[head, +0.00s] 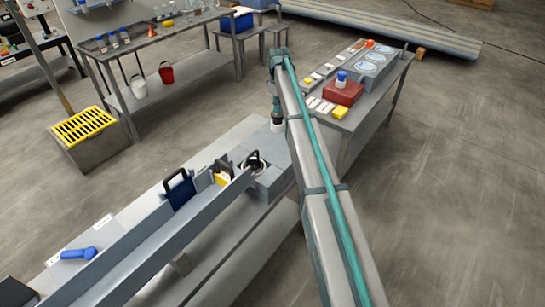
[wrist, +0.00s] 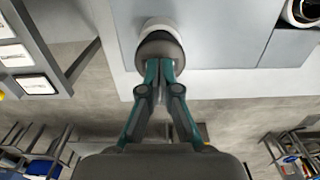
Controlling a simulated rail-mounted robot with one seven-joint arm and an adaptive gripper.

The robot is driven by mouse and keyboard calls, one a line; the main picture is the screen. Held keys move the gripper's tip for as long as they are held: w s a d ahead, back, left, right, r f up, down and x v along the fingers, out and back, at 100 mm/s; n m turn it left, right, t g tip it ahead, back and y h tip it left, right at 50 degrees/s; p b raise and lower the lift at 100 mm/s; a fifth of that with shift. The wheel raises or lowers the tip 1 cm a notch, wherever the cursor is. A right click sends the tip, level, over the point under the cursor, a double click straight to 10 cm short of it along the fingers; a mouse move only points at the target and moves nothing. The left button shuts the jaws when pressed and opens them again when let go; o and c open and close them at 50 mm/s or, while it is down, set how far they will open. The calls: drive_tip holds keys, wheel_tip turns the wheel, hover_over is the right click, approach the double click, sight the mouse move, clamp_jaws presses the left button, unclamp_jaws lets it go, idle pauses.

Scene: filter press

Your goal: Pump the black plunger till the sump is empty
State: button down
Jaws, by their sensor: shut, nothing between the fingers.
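My gripper (wrist: 159,68) is shut, with its two teal fingers together and nothing between them. In the wrist view the fingertips are at the near edge of a dark round knob (wrist: 160,46), which looks like the plunger. I cannot tell whether they touch it. The knob sits at a white round collar (wrist: 157,23) by the edge of the grey bench top. In the head view my gripper (head: 276,112) points down above the white collar (head: 277,126), and hides most of the knob. I cannot make out the sump or its liquid level for certain.
A black-rimmed round opening (head: 253,164) with a black handle lies left of the collar. A blue plate (head: 179,190) and a yellow piece (head: 221,174) stand along the grey trough. A side table (head: 345,125) with a red block (head: 343,92) is close on the right.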

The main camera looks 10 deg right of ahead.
drive_tip(key=shift+f+b, duration=0.4)
drive_tip(key=shift+f, duration=1.05)
drive_tip(key=shift+r+p, duration=0.9)
drive_tip(key=shift+r, duration=1.05)
drive_tip(key=shift+f, duration=0.2)
drive_tip(key=shift+f+b, duration=0.65)
drive_tip(key=shift+f, duration=1.1)
drive_tip(key=shift+r, duration=0.15)
drive_tip(key=shift+r+p, duration=0.85)
drive_tip(key=shift+r, duration=0.95)
